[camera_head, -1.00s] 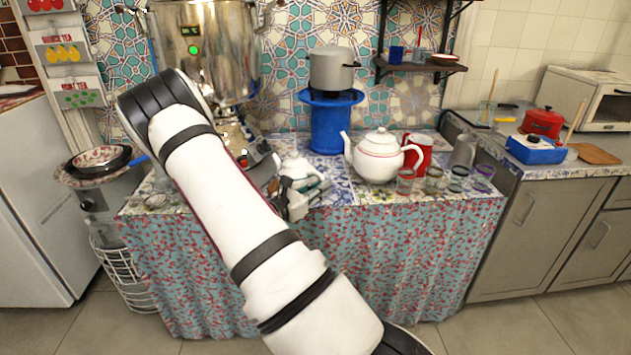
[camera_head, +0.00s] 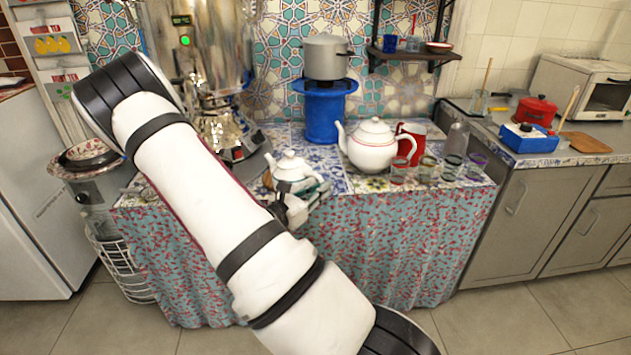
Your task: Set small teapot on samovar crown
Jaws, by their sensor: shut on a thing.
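The small white teapot (camera_head: 292,168) is at the front of the tiled table, with its spout to the left. My gripper (camera_head: 306,192) is at its right, handle side, shut on it. The fingers are small and partly hidden, and I cannot tell whether the teapot's base is clear of the table. The large shiny metal samovar (camera_head: 205,60) stands at the back left with a green light on its body. Its crown is above the top edge of the view, and my arm covers part of its lower body.
A larger white teapot (camera_head: 372,146), a red mug (camera_head: 412,140) and several glasses (camera_head: 426,170) stand right of my gripper. A blue stand (camera_head: 324,112) with a grey pot (camera_head: 327,57) is behind. A wall shelf (camera_head: 412,55) hangs at the upper right.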

